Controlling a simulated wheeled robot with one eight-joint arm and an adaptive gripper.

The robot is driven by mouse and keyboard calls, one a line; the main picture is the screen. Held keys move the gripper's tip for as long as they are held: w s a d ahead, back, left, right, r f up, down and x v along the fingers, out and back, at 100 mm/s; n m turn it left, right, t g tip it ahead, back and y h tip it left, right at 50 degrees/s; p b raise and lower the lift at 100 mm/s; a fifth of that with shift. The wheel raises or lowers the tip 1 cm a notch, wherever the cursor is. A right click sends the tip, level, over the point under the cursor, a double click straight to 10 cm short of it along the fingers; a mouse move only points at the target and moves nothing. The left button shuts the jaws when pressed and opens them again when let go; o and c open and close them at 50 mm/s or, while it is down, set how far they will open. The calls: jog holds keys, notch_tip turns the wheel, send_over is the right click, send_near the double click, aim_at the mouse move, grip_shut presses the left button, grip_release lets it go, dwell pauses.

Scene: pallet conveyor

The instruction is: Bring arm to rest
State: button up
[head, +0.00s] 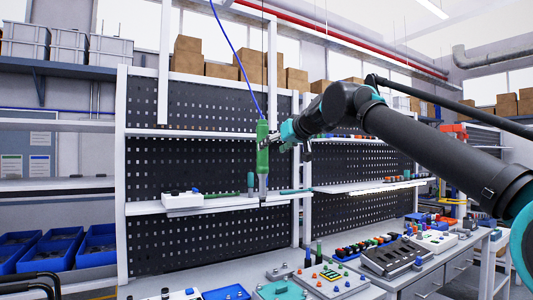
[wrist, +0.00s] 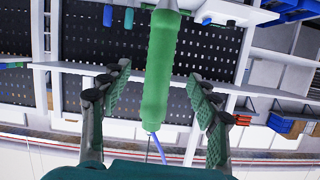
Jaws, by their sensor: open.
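My gripper (head: 283,140) is at the end of my arm, raised in front of the perforated shelf rack. In the wrist view my gripper (wrist: 158,78) is open, with one finger on each side of a green hand tool. In the wrist view the green tool (wrist: 161,60) shows gaps to both fingers. Its depth relative to the fingertips is hard to tell.
A rack shelf (head: 235,203) with a white box (head: 182,200) lies behind the tool. A workbench with coloured button panels (head: 330,280) and a grey control box (head: 392,257) stands below. Blue bins (head: 55,247) are at the left. Cardboard boxes (head: 222,70) sit on top.

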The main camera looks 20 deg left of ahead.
jog(key=d+f+m+h, duration=0.1)
jog(key=d+f+h, duration=0.1)
jog(key=d+f, duration=0.75)
jog(key=d+f+m+g+h, duration=0.15)
jog(key=d+f, duration=0.45)
jog(key=f, duration=0.7)
jog(key=d+f+m+h, duration=0.1)
jog(key=d+f+h, duration=0.1)
jog(key=d+f, duration=0.75)
jog(key=s+d+f+m+g+h, duration=0.1)
jog(key=s+d+f+m, duration=0.1)
jog(key=s+d+f, duration=0.5)
jog(key=s+d+f+m+g+h, duration=0.1)
jog(key=s+d+f, duration=0.5)
jog(key=f, duration=0.9)
jog(key=s+d+f+m+g+h, duration=0.1)
jog(key=s+d+f+m+h, duration=0.1)
jog(key=s+d+f, duration=0.5)
jog(key=s+f+h, duration=0.1)
jog(key=s+f, duration=0.2)
jog(key=f, duration=0.2)
jog(key=shift+s+d+m, duration=0.25)
jog(key=shift+d+m, duration=0.05)
jog(key=shift+m, duration=0.05)
